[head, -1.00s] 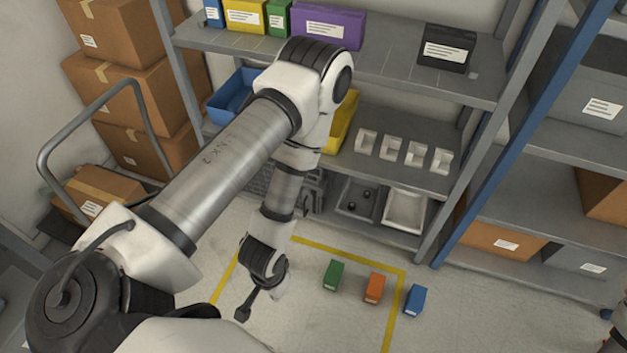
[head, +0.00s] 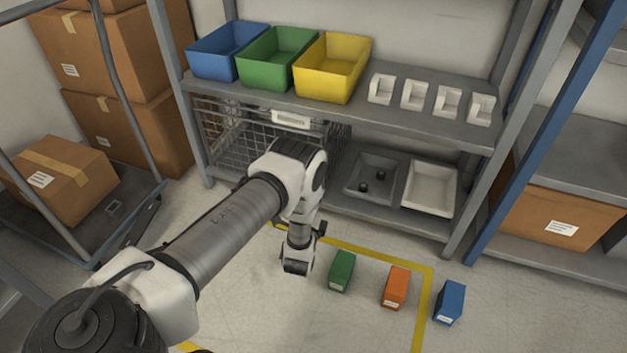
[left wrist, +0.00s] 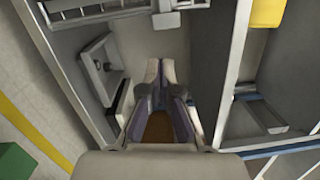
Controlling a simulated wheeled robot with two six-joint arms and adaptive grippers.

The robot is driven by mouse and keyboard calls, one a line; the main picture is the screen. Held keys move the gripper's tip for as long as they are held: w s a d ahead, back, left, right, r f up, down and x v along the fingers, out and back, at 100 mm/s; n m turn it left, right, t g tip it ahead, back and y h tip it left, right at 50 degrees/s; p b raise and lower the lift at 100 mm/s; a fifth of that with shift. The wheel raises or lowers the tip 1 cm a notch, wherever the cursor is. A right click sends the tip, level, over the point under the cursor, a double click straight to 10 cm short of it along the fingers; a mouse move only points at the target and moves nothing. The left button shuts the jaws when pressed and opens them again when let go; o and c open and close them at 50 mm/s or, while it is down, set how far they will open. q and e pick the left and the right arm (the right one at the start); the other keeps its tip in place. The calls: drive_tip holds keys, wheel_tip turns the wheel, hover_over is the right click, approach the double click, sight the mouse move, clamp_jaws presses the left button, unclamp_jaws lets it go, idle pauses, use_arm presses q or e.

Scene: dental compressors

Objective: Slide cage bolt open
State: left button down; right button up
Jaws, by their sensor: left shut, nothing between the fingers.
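The wire cage (head: 235,135) sits on the lower shelf at the left in the head view, below the coloured bins. A white label plate (head: 291,119) is on its upper front. My left arm covers its lower right part, and I cannot make out the bolt. My left gripper (left wrist: 160,72) is shut and empty in the left wrist view, its fingers pointing in among the shelf parts. In the head view its fingers are hidden behind my wrist. I cannot tell whether they touch anything. My right gripper is not in view.
Blue (head: 228,52), green (head: 270,60) and yellow (head: 330,68) bins stand above the cage. A grey tray (head: 372,180) and a white tray (head: 430,188) are to its right. Green (head: 342,271), orange (head: 396,287) and blue (head: 449,302) boxes stand on the floor.

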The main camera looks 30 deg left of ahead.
use_arm(q)
drive_tip(key=shift+r, duration=0.1)
drive_tip(key=w+a+r+b, duration=0.1)
drive_tip(key=w+a+b, duration=0.5)
drive_tip(key=w+a, duration=0.1)
drive_tip(key=shift+x, duration=0.95)
drive_tip(key=shift+d, duration=0.1)
drive_tip(key=a, duration=0.2)
drive_tip(key=s+a+p, duration=0.1)
drive_tip(key=shift+a, duration=0.4)
drive_tip(key=shift+d+f, duration=0.1)
drive_tip(key=shift+f, duration=0.05)
